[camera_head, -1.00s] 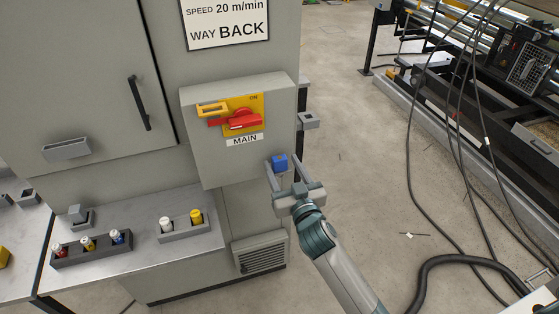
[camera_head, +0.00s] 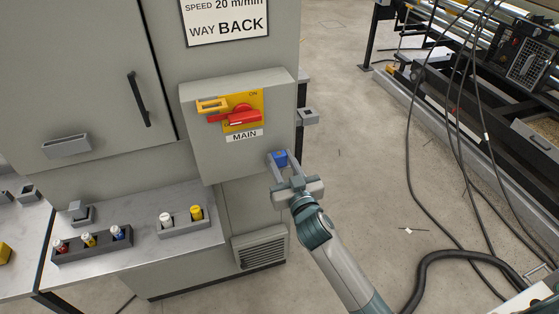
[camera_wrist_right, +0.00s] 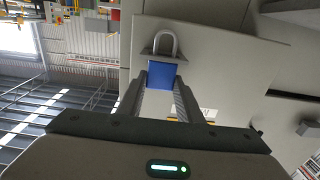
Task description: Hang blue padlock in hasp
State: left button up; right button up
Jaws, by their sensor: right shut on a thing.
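The blue padlock (camera_head: 280,158) is held between the fingertips of my right gripper (camera_head: 282,164), in front of the lower right part of the grey switch box (camera_head: 215,150). In the right wrist view the padlock's blue body (camera_wrist_right: 162,75) is between the fingers and its grey shackle (camera_wrist_right: 166,44) points up. My left gripper is not in view.
A grey bench (camera_head: 160,250) at lower left holds a rack (camera_head: 92,245) of small padlock-like items and a holder (camera_head: 184,228) with a white and a yellow one. A small grey bracket (camera_head: 309,117) sticks out right of the box.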

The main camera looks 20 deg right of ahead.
jog(key=shift+r, duration=0.1)
jog(key=shift+r, duration=0.55)
jog(key=s+d+r+b, duration=0.3)
jog(key=s+d+r, duration=0.5)
jog(key=r, duration=0.1)
jog(key=shift+s+r+b, duration=0.25)
jog(key=shift+r+b, duration=0.05)
jog(key=shift+r, duration=0.1)
jog(key=s+a+f+b, duration=0.2)
jog(key=s+a+f, duration=0.1)
jog(key=a+f, duration=0.3)
jog(key=shift+a+f+h, duration=0.3)
jog(key=shift+a+f, duration=0.05)
jog(key=shift+f, duration=0.3)
